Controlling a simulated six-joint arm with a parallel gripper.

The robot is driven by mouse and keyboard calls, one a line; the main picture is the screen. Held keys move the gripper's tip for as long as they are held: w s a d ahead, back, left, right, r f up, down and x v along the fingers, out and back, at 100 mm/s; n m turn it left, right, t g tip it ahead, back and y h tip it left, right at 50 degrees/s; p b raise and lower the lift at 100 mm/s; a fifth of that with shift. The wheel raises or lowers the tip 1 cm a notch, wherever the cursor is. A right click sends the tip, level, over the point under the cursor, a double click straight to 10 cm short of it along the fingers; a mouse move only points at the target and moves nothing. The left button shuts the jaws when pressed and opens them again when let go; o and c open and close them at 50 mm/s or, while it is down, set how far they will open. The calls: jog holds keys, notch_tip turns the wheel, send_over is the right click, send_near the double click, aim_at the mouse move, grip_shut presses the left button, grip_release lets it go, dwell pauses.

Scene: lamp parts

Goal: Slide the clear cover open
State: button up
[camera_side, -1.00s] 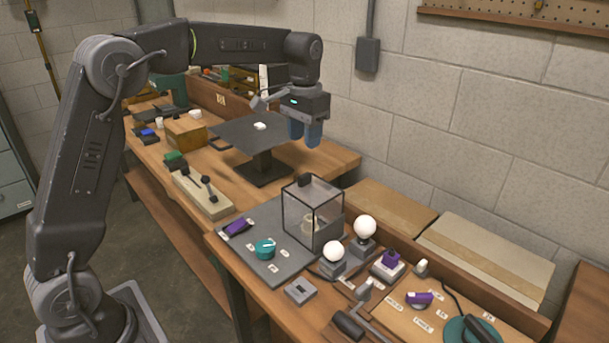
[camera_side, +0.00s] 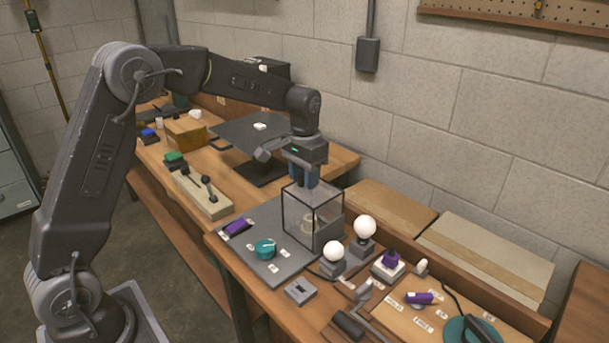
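The clear cover (camera_side: 299,214) is a see-through box with dark edges, standing on a grey board (camera_side: 262,248). A small pale part shows inside it, low down. A dark handle on its top showed earlier and is now hidden behind my gripper.
A purple switch (camera_side: 238,228) and a teal knob (camera_side: 265,249) sit on the board left of the cover. Two white bulbs (camera_side: 365,227) stand close on its right. A lever box (camera_side: 202,195) and a dark raised plate (camera_side: 240,133) are behind.

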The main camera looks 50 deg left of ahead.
grip_shut()
jog(key=shift+a, duration=0.1)
jog(key=a, duration=1.3)
jog(key=shift+o, duration=0.5)
grip_release()
jog(key=shift+d, duration=0.1)
notch_tip(320, 180, up, 14)
